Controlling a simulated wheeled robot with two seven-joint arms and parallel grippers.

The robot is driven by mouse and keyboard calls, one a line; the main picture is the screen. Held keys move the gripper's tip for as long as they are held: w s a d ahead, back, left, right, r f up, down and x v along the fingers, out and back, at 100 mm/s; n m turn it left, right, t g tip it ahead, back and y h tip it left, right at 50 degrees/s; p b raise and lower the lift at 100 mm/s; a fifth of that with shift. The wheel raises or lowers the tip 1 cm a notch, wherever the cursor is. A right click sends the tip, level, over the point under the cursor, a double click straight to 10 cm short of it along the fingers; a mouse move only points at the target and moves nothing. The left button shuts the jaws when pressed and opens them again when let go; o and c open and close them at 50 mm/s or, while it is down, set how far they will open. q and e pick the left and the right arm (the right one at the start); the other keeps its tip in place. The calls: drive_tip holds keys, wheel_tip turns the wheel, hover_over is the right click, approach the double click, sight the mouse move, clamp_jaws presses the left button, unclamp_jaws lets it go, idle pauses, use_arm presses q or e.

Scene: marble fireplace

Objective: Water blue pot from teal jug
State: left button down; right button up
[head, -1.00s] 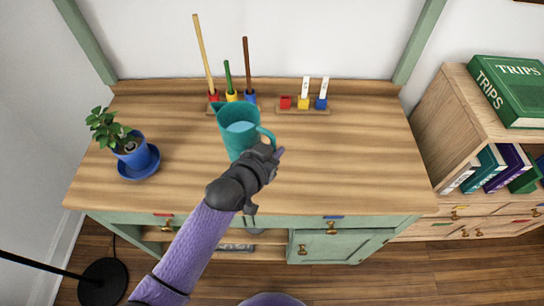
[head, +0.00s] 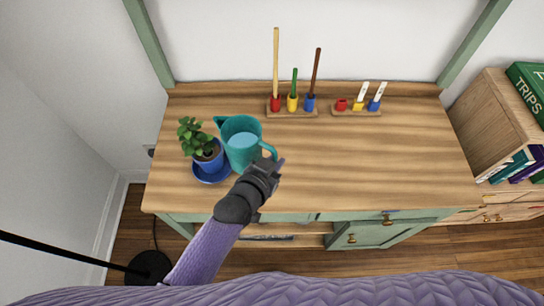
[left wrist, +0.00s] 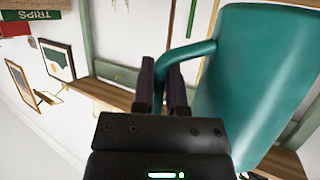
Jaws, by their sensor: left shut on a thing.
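The teal jug (head: 240,158) holds light blue water and looks nearly upright in the head view. My left gripper (head: 268,165) is shut on its handle, at the jug's right side. In the left wrist view the jug (left wrist: 262,75) fills the right, with its handle between the fingers (left wrist: 163,85). The blue pot (head: 209,160) with a leafy green plant (head: 193,136) stands on a blue saucer (head: 212,178) at the left of the wooden top. The jug is right beside the pot in the picture; I cannot tell whether they touch. My right gripper is not in view.
A rack (head: 292,112) with tall sticks in red, yellow and blue holders stands at the back. A smaller rack (head: 357,111) with white-handled pieces is to its right. The right half of the wooden top (head: 380,165) is clear. A bookcase (head: 487,125) stands at right.

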use_arm(q)
drive_tip(key=shift+f+b, duration=0.5)
drive_tip(key=shift+f, duration=0.2)
drive_tip(key=n+h+b, duration=0.1)
drive_tip(key=b, duration=0.1)
drive_tip(key=n+g+h+b, duration=0.1)
drive_tip(key=n+b, duration=0.1)
drive_tip(key=shift+f+n+b, duration=0.3)
drive_tip(key=shift+f+b, duration=0.05)
drive_tip(key=shift+b, duration=0.05)
drive_tip(key=shift+w+a+f+n+h+b, duration=0.2)
drive_tip(key=shift+a+f+n+h+b, duration=0.25)
drive_tip(key=shift+b, duration=0.5)
drive_tip(key=shift+w, duration=0.15)
drive_tip(key=shift+w+a+r+n+h+b, duration=0.35)
drive_tip(key=shift+a+r+n, duration=0.2)
drive_tip(key=shift+a+r, duration=0.1)
drive_tip(key=shift+r, duration=0.1)
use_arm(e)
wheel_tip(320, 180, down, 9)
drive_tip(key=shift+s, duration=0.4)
